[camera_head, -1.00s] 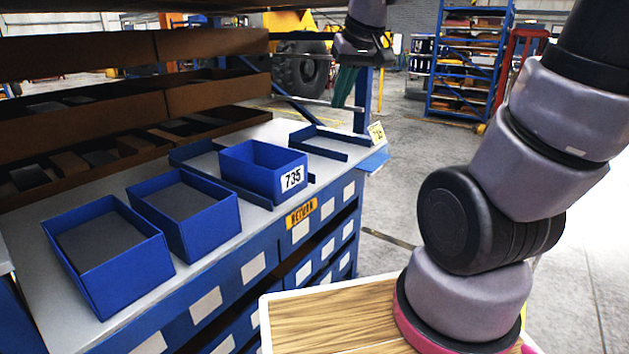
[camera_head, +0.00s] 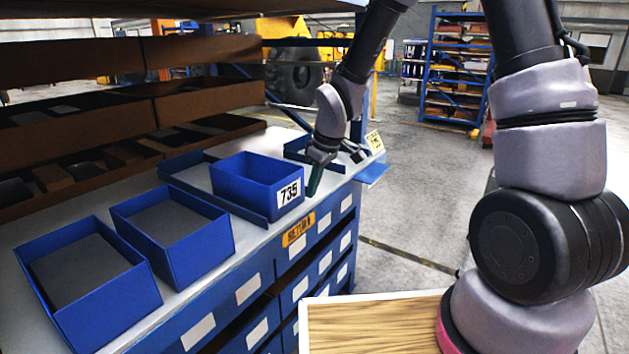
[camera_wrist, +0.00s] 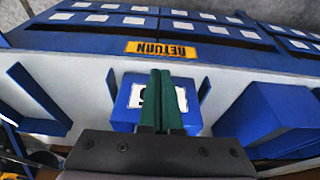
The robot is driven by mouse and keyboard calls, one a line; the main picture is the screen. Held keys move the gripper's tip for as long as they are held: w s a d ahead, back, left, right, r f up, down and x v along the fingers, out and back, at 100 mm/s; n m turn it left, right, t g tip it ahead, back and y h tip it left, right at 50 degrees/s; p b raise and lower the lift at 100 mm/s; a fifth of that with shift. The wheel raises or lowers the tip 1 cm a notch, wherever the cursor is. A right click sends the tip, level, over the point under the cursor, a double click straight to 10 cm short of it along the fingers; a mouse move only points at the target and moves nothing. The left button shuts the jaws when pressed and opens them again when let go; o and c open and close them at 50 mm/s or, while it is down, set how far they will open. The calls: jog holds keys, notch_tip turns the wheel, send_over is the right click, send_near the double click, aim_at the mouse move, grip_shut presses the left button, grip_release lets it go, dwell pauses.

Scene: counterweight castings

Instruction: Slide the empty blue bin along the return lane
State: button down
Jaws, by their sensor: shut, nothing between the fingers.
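The blue bin labelled 735 (camera_head: 250,190) stands upright on the light shelf top, and its visible inside looks empty. It sits between low blue rails of the return lane (camera_head: 178,165), above an orange RETURN label (camera_head: 298,230). My gripper (camera_head: 315,182) points down just right of the bin's labelled face, its green fingers shut and empty. In the wrist view the shut fingers (camera_wrist: 162,100) overlap the bin's label, and the blue bin (camera_wrist: 124,115) shows behind them. I cannot tell whether they touch it.
Two more blue bins with grey contents, one nearer (camera_head: 85,275) and one in the middle (camera_head: 172,232), stand left of the lane. Brown shelf trays (camera_head: 205,97) rise behind. A yellow tag (camera_head: 374,141) marks the far shelf end. Open floor lies to the right.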

jog(key=w+a+f, duration=0.1)
jog(key=f, duration=0.1)
jog(key=w+a+f, duration=0.2)
jog(key=a+f, duration=0.1)
jog(key=shift+f, duration=0.3)
jog(key=shift+w+a, duration=0.25)
